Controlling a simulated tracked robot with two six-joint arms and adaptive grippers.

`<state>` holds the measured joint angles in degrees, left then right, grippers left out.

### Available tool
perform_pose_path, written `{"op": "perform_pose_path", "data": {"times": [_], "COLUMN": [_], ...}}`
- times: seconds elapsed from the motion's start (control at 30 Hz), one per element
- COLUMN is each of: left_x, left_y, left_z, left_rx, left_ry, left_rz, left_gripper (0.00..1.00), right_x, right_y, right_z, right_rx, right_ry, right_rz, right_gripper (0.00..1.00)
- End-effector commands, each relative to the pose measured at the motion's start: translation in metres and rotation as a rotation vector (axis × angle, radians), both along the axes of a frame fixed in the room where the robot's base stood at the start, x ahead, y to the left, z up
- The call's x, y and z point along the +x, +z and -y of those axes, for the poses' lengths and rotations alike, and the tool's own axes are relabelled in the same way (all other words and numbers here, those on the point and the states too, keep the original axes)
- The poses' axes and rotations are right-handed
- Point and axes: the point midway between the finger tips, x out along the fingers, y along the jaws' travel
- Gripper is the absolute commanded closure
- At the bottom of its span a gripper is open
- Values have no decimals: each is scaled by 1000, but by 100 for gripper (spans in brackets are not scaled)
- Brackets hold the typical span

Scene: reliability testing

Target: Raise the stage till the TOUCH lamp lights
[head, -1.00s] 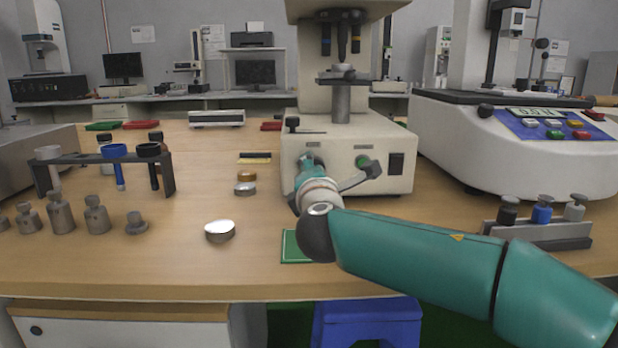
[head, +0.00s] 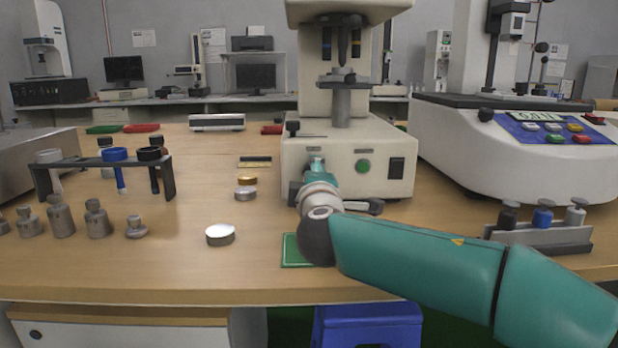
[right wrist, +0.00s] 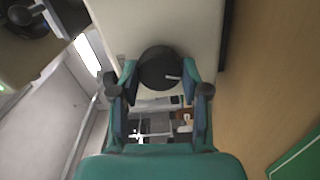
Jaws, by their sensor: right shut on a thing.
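The hardness tester (head: 298,170) stands on the bench in the middle of the head view. Its dark stage (head: 325,82) sits on a grey post (head: 342,107), with a small piece on top just below the indenter (head: 342,47); I cannot tell whether they touch. A round green lamp or button (head: 362,166) is on the front face; its label is unreadable, and I cannot tell whether it is lit. My right gripper (right wrist: 160,72) is shut on a round black knob (right wrist: 158,66), one finger on each side. In the head view my arm hides the knob. My left gripper is not in view.
A green pad (head: 292,251) lies at the bench front. A silver disc (head: 220,234), a rack of tools (head: 110,163) and several metal weights stand left. A larger machine (head: 560,180) and a small holder (head: 545,235) stand right.

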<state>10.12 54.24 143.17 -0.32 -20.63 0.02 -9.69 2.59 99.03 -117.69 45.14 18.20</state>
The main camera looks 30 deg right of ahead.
Motion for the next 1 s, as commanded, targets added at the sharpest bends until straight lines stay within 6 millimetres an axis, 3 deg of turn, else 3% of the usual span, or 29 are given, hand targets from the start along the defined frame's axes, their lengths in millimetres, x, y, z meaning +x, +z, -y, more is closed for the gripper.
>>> {"op": "perform_pose_path", "data": {"times": [0.37, 0.4, 0.53, 1.0], "left_x": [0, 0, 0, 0], "left_y": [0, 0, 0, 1], "left_z": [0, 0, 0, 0], "left_rx": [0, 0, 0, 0], "left_ry": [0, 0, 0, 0], "left_rz": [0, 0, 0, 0], "left_gripper": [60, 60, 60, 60], "right_x": [1, 1, 1, -8], "right_y": [-1, -2, -2, -1], "right_z": [-1, -1, -1, -6], "right_rx": [4, 4, 4, 3], "right_ry": [4, 4, 3, 2], "right_rz": [-1, -1, -1, 0], "right_gripper": [89, 51, 29, 29]}}
